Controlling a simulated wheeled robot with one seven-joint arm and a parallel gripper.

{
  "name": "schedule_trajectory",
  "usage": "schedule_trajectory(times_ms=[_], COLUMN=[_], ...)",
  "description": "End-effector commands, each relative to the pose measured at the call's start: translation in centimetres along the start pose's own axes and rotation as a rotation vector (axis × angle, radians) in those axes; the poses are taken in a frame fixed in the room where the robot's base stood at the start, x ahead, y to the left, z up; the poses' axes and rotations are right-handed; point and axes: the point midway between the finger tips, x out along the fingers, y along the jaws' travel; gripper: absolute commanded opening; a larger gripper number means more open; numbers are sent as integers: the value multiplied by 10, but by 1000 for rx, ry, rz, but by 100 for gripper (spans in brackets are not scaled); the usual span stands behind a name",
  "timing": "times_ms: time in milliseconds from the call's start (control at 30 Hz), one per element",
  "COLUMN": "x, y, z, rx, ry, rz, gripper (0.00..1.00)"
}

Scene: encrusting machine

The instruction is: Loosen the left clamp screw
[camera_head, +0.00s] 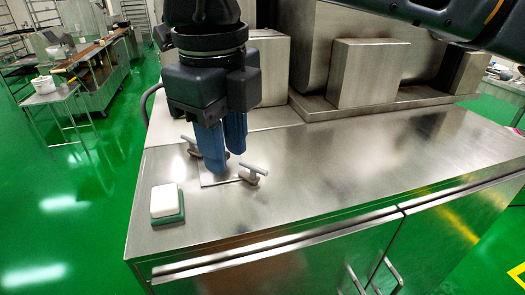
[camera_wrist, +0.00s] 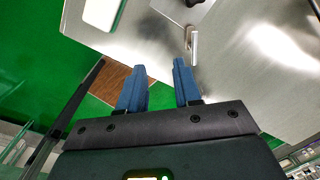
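The left clamp screw (camera_head: 191,146), with a small grey T-handle, stands on the steel worktop and is partly hidden behind my gripper in the head view. In the wrist view a grey handle (camera_wrist: 193,42), which appears to be the left one, lies above the right finger. The right clamp screw (camera_head: 253,174) stands to the right on the same thin plate (camera_head: 218,179). My gripper (camera_head: 226,161) points down with its two blue fingers over the plate, between the screws in the head view. In the wrist view my gripper (camera_wrist: 160,66) is open with nothing between its fingers.
A white block on a green base (camera_head: 166,204) sits near the worktop's front left corner. Steel machine housings (camera_head: 365,75) stand at the back. The worktop (camera_head: 350,170) is clear to the right. Green floor lies beyond its left edge.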

Motion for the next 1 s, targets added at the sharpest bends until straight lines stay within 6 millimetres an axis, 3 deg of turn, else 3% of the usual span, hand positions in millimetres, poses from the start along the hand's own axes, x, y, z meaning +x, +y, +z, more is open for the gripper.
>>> schedule_trajectory(times_ms=[100, 267, 700, 1000], x=[-12, -11, 48, 63], y=[-24, -33, -40, -42], z=[-4, -6, -8, -8], rx=[31, 45, 44, 43], ry=[24, 36, 35, 33], rz=[-100, -136, -131, -133], gripper=[33, 33, 33, 33])
